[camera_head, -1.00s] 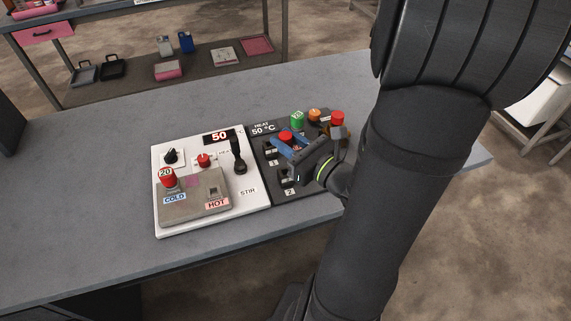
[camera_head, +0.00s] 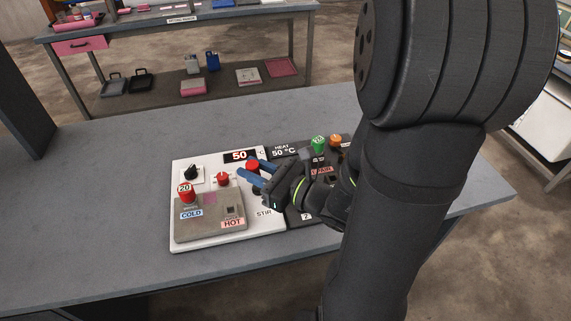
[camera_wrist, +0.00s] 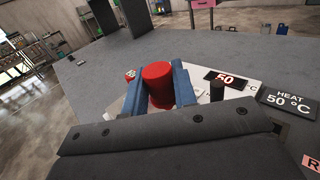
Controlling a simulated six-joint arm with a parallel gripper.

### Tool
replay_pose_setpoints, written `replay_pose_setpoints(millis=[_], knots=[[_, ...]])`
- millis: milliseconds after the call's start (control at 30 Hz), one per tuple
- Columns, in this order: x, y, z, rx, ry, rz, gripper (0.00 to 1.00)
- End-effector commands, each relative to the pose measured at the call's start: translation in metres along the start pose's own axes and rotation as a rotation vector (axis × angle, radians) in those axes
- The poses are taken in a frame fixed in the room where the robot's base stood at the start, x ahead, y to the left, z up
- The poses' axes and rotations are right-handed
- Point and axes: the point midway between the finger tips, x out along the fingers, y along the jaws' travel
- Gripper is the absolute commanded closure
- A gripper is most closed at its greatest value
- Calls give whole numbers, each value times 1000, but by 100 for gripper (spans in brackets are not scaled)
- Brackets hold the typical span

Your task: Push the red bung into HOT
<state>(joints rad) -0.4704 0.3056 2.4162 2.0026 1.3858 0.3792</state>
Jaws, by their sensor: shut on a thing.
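My gripper (camera_head: 254,174) is shut on a red bung (camera_head: 253,165), held between its blue fingers above the white panel. In the wrist view the bung (camera_wrist: 158,84) stands between both fingers. The HOT label (camera_head: 232,224) is on the front right of a grey-brown block (camera_head: 210,227), with a dark square hole (camera_head: 231,209) just behind it. The bung is behind and to the right of that hole, apart from it. Another red bung marked 20 (camera_head: 186,191) stands in the block by the COLD label (camera_head: 191,213).
The white panel (camera_head: 181,243) also carries a black knob (camera_head: 192,173), a red knob (camera_head: 222,178) and a display reading 50 (camera_head: 239,156). The grey table (camera_head: 110,190) is clear at left.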

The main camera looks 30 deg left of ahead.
Motion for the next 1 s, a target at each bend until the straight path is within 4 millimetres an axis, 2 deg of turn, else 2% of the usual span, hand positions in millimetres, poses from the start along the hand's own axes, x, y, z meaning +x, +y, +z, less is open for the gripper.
replay_pose_setpoints(millis=[100,333,567,1000], knots=[[19,23,-1,1,1,84,100],[37,49,-1,0,0,170,100],[40,54,-10,3,1,185,100],[40,53,-56,4,2,183,100]])
